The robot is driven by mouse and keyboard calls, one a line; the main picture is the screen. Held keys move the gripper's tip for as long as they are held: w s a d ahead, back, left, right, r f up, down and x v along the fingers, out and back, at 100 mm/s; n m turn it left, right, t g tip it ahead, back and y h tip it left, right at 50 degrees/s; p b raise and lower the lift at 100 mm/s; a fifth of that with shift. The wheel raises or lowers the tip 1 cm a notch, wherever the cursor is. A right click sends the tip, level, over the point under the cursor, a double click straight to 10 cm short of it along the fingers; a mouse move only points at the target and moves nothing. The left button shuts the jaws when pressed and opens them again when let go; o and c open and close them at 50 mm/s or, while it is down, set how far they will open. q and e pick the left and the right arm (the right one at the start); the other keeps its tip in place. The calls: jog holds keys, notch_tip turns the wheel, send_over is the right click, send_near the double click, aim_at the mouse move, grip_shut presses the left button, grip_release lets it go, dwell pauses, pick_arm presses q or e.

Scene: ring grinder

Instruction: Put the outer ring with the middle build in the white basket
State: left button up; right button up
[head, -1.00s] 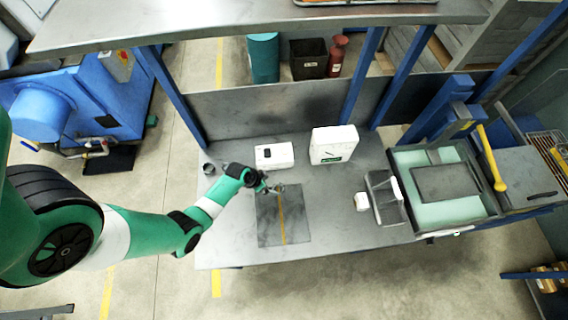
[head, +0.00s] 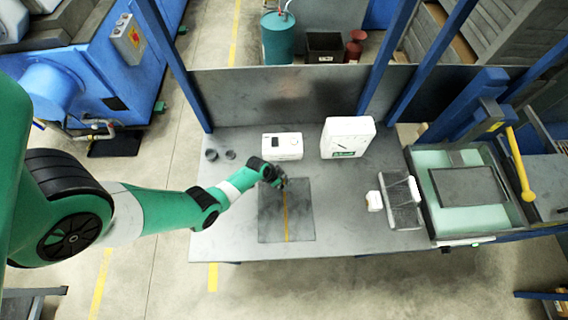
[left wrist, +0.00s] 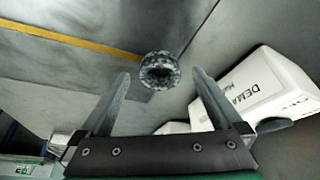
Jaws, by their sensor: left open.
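My left gripper (head: 281,184) is over the far edge of the dark mat (head: 300,215) on the grey bench. In the left wrist view its two fingers (left wrist: 160,76) stand wide apart, open and empty. A small speckled grey ring (left wrist: 160,71) shows between the fingertips, apparently beyond them; contact cannot be told. Whether it is the outer ring with the middle build is too small to tell. Two small dark round pieces (head: 220,155) stand at the bench's back left. I cannot make out a white basket for certain. My right gripper is not in view.
A low white device (head: 283,147) and a taller white box (head: 347,138) stand behind the mat. The bench's front strip (head: 340,245) is clear.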

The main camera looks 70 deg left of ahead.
pick_arm(q)
jog(key=shift+w+f, duration=0.15)
jog(key=shift+f, duration=0.3)
jog(key=shift+r, duration=0.1)
grip_shut()
jog(key=r+p, duration=0.2)
jog(key=r, duration=0.1)
jog(key=r+p, duration=0.1)
jog(key=shift+d+r, duration=0.3)
jog(key=shift+d, duration=0.05)
jog(key=s+d+r+p, duration=0.3)
jog(key=d+r+p, duration=0.4)
jog(key=d, duration=0.6)
jog(key=shift+s+r, duration=0.15)
jog(key=shift+r, duration=0.55)
